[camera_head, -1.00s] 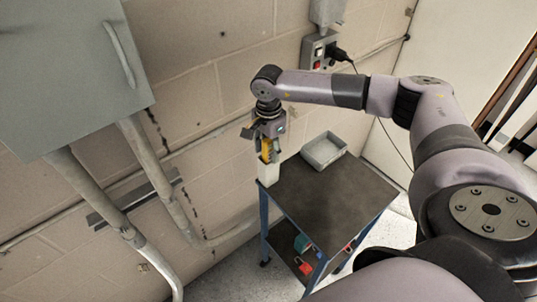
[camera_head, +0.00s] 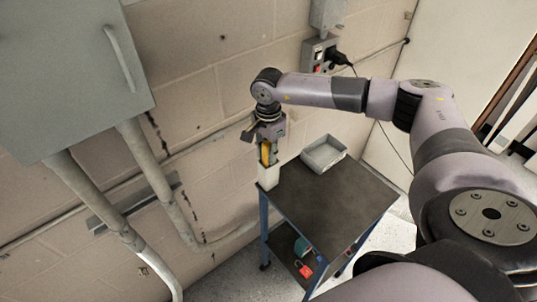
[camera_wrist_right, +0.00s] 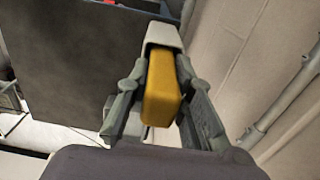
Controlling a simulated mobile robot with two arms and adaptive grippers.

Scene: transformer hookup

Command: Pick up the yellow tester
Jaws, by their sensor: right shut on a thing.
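The yellow tester (camera_head: 265,152) stands upright in a pale holder (camera_head: 268,175) at the far left corner of the cart top. My right gripper (camera_head: 266,144) comes down on it from above and is shut on its upper part. In the right wrist view the tester (camera_wrist_right: 162,88) lies between the two fingers of my right gripper (camera_wrist_right: 160,100), with its far end inside the pale holder (camera_wrist_right: 163,34). How deep it sits in the holder is hidden. My left gripper is in neither view.
The dark-topped cart (camera_head: 335,205) stands by the block wall. A grey tray (camera_head: 325,152) sits at its back edge. A red padlock (camera_head: 304,270) lies on the lower shelf. A grey cabinet (camera_head: 70,75) with conduits is at left; a switch box with a black plug (camera_head: 337,55) is on the wall.

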